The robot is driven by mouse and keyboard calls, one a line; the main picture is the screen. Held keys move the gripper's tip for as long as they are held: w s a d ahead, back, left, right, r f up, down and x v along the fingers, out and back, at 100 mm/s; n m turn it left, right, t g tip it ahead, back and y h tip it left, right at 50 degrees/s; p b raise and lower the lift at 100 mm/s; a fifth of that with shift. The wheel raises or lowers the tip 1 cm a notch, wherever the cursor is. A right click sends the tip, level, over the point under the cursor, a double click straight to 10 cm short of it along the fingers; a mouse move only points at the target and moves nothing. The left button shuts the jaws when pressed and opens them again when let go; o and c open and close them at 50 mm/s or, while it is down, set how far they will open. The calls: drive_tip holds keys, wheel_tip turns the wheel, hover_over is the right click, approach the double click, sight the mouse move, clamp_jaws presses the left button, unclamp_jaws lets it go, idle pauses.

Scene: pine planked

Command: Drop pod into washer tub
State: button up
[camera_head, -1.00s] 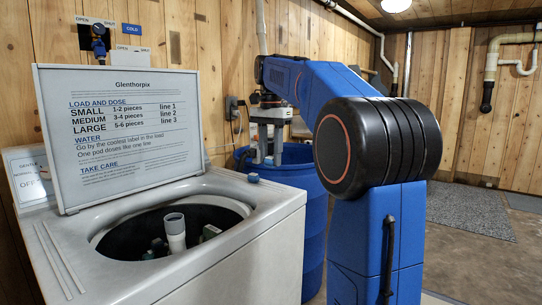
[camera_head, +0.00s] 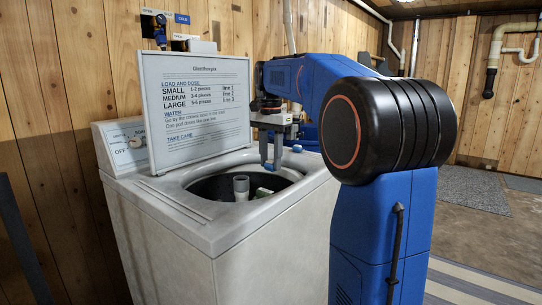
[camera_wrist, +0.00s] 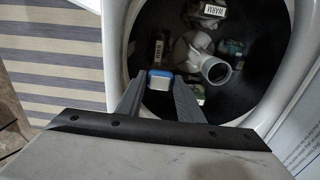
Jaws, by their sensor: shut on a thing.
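A blue and white pod (camera_wrist: 160,81) sits between the fingertips of my gripper (camera_wrist: 159,86) in the wrist view. My gripper is shut on it. The washer tub (camera_head: 212,189) is dark inside, with a pale upright agitator post (camera_head: 241,187). In the wrist view the tub (camera_wrist: 237,100) holds several bundles around the agitator (camera_wrist: 214,68). One bundle bears a tag (camera_wrist: 211,11) reading WARM.
The raised lid (camera_head: 195,100) carries a load-and-dose chart. The control panel with a dial (camera_head: 135,142) is behind it on the left. A small blue item (camera_head: 297,148) lies on the washer's back right corner. A blue bin (camera_head: 310,131) stands behind. A striped mat (camera_head: 470,286) is on the floor.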

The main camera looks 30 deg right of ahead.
wheel_tip(320, 180, down, 7)
idle(0.5)
drive_tip(key=shift+r, duration=0.1)
drive_tip(key=o, duration=1.1)
wheel_tip(320, 180, up, 18)
drive_tip(key=shift+f, duration=0.25)
